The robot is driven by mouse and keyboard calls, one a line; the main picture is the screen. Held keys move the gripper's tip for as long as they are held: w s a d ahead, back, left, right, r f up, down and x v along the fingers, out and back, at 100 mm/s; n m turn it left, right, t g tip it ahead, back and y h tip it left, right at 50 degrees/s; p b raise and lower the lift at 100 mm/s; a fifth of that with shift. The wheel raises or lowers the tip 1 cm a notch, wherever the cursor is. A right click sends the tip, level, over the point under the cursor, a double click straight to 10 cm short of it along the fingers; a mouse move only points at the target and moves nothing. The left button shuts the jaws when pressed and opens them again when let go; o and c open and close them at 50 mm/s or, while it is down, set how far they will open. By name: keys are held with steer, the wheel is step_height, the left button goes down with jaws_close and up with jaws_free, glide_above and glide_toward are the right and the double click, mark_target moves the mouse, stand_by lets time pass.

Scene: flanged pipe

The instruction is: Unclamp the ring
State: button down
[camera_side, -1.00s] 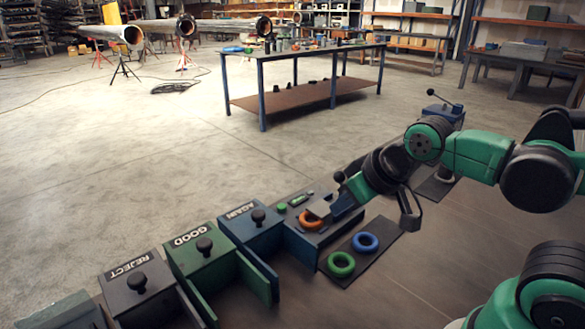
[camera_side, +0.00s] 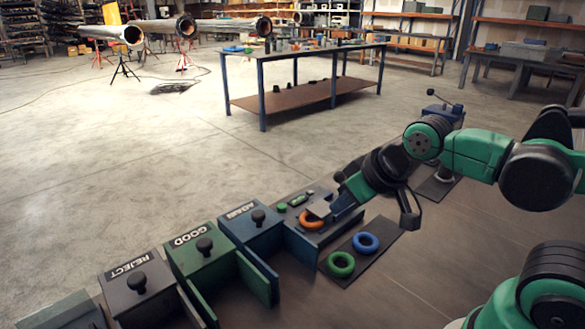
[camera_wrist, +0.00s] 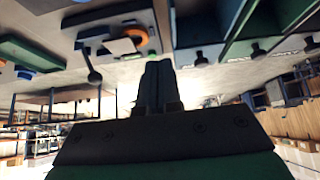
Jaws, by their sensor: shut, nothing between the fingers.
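The orange ring (camera_side: 311,222) lies on the station (camera_side: 303,244) at the end of the row of boxes. A grey clamp plate (camera_side: 320,209) covers part of the ring. My gripper (camera_side: 340,178) is just behind and to the right of the ring, its fingertips small and dark here. In the wrist view, my gripper (camera_wrist: 156,66) is shut and empty, below the orange ring (camera_wrist: 136,36) in the picture. A black-knobbed lever (camera_wrist: 94,72) stands to its left, apart from the fingers. Whether the plate presses on the ring is unclear.
A blue ring (camera_side: 366,243) and a green ring (camera_side: 341,265) lie on a dark mat (camera_side: 385,245) in front. The lidded AGAIN (camera_side: 251,232), GOOD (camera_side: 203,260) and REJECT (camera_side: 137,291) boxes stand to the left. Open floor lies behind.

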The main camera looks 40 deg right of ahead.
steer(key=w+r+n+g+h, duration=0.2)
steer(key=w+n+g+h, duration=0.4)
steer(key=n, duration=1.3)
steer(key=w, duration=0.3)
steer(key=shift+d+r+n+g, duration=0.25)
steer(key=shift+r+n+g, duration=0.05)
steer(key=shift+n, duration=0.1)
steer(key=shift+w, duration=0.1)
steer(key=x, duration=1)
steer(key=shift+d, duration=0.1)
steer(key=d, duration=0.2)
steer(key=d+r, duration=0.1)
steer(key=shift+w, duration=0.3)
steer(key=shift+d, duration=0.35)
steer(key=shift+d+r, duration=0.1)
steer(key=shift+r, duration=0.05)
